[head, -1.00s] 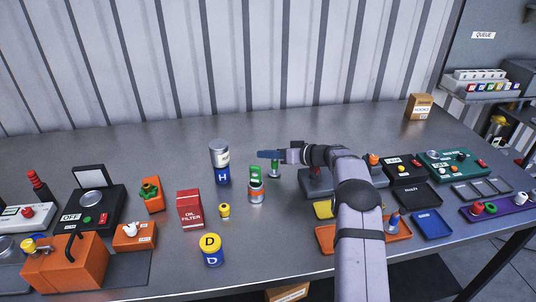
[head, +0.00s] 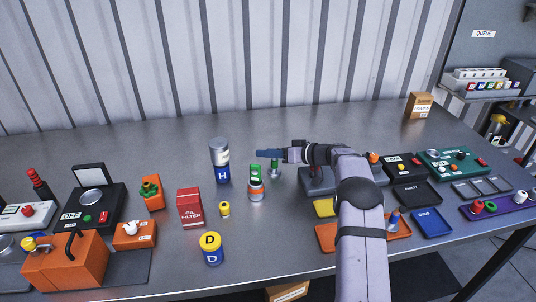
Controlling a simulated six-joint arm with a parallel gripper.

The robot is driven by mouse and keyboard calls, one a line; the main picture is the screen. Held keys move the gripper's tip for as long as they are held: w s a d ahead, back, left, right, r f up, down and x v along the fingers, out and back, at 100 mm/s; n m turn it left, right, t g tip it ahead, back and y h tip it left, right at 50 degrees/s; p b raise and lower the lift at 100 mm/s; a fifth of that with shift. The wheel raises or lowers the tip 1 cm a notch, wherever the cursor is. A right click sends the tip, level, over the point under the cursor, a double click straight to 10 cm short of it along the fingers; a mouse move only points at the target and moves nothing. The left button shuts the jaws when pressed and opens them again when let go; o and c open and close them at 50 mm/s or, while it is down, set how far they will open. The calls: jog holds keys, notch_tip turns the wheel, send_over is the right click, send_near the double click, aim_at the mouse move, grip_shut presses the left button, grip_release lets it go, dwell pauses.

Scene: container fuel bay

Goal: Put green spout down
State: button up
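My gripper (head: 268,154) is above the middle of the bench, its blue-grey fingers pointing left and seen edge-on. A small item with a green part and a pale lower end (head: 275,170) shows directly below the fingers. Its top is hidden by them, and I cannot tell whether it is held or standing on the bench. A green piece (head: 256,171) sits on top of a grey and orange can (head: 256,189) just left of it. Another green piece (head: 150,190) is on an orange block at the left. I cannot tell which green piece is the spout.
A blue and silver H can (head: 222,174), a red oil filter box (head: 190,208), a small yellow piece (head: 225,209) and a yellow-blue D can (head: 210,249) stand left of the gripper. Trays, including a blue one (head: 432,224), lie right. Bench behind the gripper is clear.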

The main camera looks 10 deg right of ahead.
jog(key=b+v, duration=0.1)
jog(key=v, duration=1)
jog(key=shift+d+b, duration=0.2)
jog(key=shift+b, duration=0.15)
jog(key=shift+s, duration=0.15)
